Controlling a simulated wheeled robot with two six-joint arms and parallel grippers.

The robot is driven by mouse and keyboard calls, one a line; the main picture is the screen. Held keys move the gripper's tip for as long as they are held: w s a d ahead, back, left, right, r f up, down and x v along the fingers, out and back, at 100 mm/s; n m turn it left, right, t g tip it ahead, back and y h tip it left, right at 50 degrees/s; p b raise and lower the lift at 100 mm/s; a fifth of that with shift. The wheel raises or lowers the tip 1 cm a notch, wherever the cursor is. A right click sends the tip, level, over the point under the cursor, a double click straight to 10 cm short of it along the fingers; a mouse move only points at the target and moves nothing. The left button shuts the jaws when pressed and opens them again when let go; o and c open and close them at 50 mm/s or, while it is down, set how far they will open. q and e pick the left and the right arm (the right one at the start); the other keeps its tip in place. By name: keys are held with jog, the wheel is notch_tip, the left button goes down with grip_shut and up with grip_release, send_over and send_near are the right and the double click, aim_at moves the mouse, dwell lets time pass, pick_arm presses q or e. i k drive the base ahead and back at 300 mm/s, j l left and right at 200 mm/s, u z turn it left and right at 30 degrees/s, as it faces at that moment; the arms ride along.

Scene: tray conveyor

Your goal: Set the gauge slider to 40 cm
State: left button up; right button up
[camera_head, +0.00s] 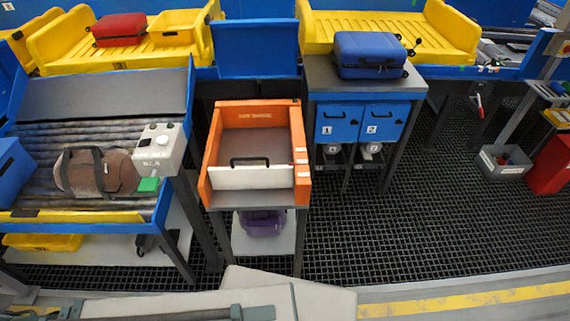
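The gauge is an orange open-topped box (208,160) on a grey stand in the middle of the head view. Its slider is a white panel (230,179) with a black handle (250,161), standing upright across the box near its front end. Several small white labels (300,162) sit along the right wall; their numbers are too small to read. The grey floor of the box behind the slider is bare. Neither of my grippers shows; only parts of my own body appear along the bottom edge.
A roller conveyor with a brown duffel bag (92,172) and a grey control box (158,146) stands left of the gauge. A table with a blue suitcase (369,55) and blue lockers (340,122) stands right. A purple bag (262,223) lies below the gauge. Dark floor right is open.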

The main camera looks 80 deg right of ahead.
aim_at(233, 177)
jog(key=z, duration=2.4)
